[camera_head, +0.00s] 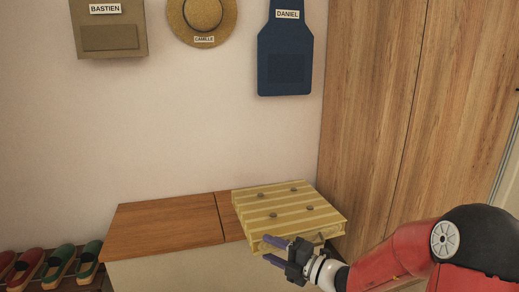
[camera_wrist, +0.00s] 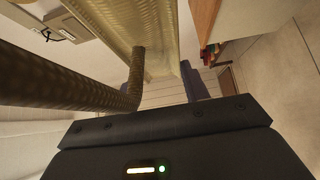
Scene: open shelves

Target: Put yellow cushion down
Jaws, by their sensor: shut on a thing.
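The yellow cushion (camera_head: 283,207) is flat and square, with pale stripes and several dark buttons on top. In the head view it lies level over the right end of the wooden bench top (camera_head: 165,228), its front edge reaching past the bench. I cannot tell whether it touches the wood. My gripper (camera_head: 272,250) is at the cushion's front side and shut on it. The wrist view shows yellow cushion fabric (camera_wrist: 158,45) between my fingers (camera_wrist: 163,85), with a brown ribbed band at the left. The exact grip is partly hidden.
A tall wooden cabinet (camera_head: 385,110) stands close at the right of the cushion. The left part of the bench top is clear. Red and green shoes (camera_head: 58,266) sit low at the left. A bag (camera_head: 108,30), a hat (camera_head: 202,18) and a blue apron (camera_head: 286,52) hang on the wall.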

